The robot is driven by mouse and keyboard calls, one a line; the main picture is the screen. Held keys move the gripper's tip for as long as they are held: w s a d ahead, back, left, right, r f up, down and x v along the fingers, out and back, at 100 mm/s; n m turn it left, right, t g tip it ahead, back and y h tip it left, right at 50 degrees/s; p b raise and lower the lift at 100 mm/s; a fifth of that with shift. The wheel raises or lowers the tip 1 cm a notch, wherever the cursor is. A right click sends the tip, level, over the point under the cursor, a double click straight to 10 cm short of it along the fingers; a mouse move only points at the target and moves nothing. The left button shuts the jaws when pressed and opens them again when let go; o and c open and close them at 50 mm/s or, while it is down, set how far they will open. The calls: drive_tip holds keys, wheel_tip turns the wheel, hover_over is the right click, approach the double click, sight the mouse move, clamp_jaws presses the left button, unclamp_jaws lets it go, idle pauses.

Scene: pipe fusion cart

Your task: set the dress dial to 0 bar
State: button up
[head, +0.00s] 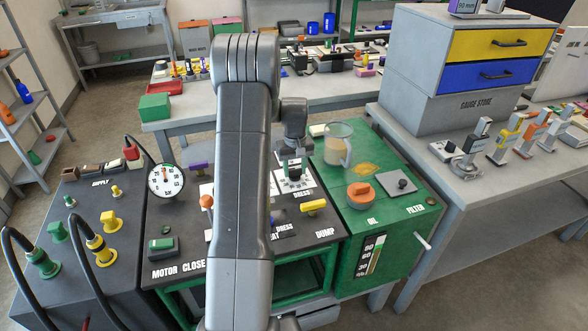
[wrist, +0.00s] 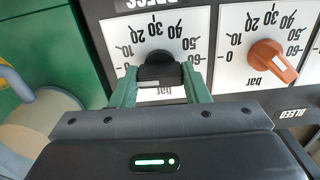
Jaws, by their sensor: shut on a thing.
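The dress dial is a white plate (wrist: 185,22) with a bar scale and a black knob (wrist: 160,70). In the wrist view its numbers run from 10 at left over 30 and 40 at the top to 60 at right. The 0 mark is not clear beside the left finger, and I cannot make out where the knob points. My gripper (wrist: 161,88) has its green fingers shut on the knob, one on each side. In the head view my gripper (head: 292,166) is over the dial plate (head: 296,186), partly hiding it.
An orange dial knob (wrist: 267,62) sits close to the right in the wrist view. In the head view a yellow dump handle (head: 313,206), a clear jug (head: 338,145) and an orange oil cap (head: 361,193) stand near the dial. A round gauge (head: 166,183) stands at left.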

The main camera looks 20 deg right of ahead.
sight(294, 168)
drive_tip(key=shift+w+r+n, duration=0.2)
drive_tip(key=shift+w+n, duration=0.05)
drive_tip(key=shift+n, duration=0.05)
drive_tip(key=o, duration=1)
drive_tip(key=shift+f, duration=0.1)
drive_tip(key=shift+c, duration=0.2)
wheel_tip(294, 168, up, 14)
drive_tip(key=shift+a+f+b, duration=0.1)
drive_tip(key=shift+b, duration=0.25)
drive_tip(key=shift+f, duration=0.1)
wheel_tip(294, 168, down, 14)
drive_tip(key=shift+s+r+p, duration=0.1)
drive_tip(key=shift+s+p, duration=0.05)
drive_tip(key=shift+p, duration=0.15)
drive_tip(key=shift+r, duration=0.1)
